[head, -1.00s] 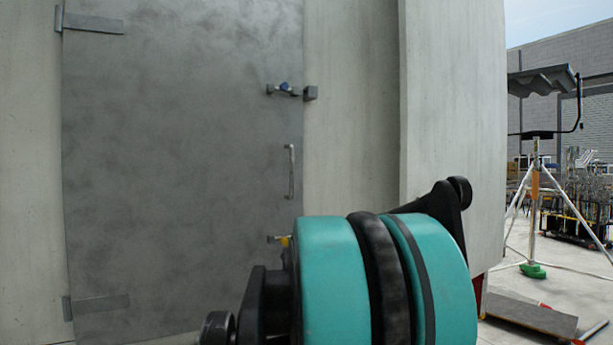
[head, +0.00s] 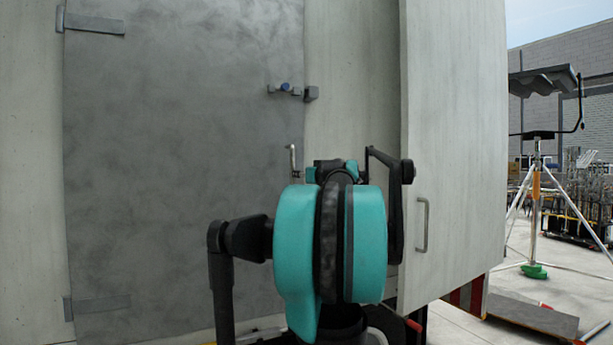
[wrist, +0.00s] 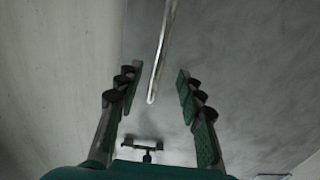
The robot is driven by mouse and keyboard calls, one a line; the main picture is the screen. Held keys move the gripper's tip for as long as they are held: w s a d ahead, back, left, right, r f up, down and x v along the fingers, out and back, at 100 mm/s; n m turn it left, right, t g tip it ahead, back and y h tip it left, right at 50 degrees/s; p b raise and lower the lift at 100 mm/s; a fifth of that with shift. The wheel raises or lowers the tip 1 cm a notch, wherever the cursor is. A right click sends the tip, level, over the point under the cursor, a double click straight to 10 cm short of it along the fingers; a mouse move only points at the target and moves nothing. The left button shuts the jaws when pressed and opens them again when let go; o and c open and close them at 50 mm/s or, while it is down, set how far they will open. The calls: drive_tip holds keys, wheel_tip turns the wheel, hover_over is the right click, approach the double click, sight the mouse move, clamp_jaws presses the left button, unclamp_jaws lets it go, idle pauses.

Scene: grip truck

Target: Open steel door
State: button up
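The grey steel door (head: 180,150) fills the left of the head view and looks closed against the pale wall. Its bar handle (head: 293,158) shows only at its upper part, above my arm. In the wrist view my gripper (wrist: 157,82) is open, with its fingers on either side of the lit bar handle (wrist: 163,45). I see gaps on both sides of the bar, and cannot tell how deep it sits between the fingers. A latch with a blue knob (head: 285,88) sits near the door's right edge, and also shows in the wrist view (wrist: 147,151).
My teal arm blocks the door's lower right edge in the head view. A pale panel (head: 455,150) with its own handle (head: 422,225) stands out to the right. A tripod stand (head: 536,200) and a flat board (head: 530,315) are further right on open floor.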

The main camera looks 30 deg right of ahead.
drive_tip(key=w, duration=0.9)
drive_tip(key=shift+w, duration=0.35)
clamp_jaws()
drive_tip(key=s, duration=0.6)
drive_tip(key=shift+s+a, duration=0.25)
drive_tip(key=shift+a, duration=0.15)
drive_tip(key=s+a, duration=0.1)
drive_tip(key=s, duration=0.5)
drive_tip(key=shift+s+a, duration=0.2)
drive_tip(key=shift+s, duration=0.05)
idle(0.3)
drive_tip(key=s+a, duration=0.2)
drive_tip(key=s, duration=0.4)
drive_tip(key=shift+s, duration=0.15)
idle(0.4)
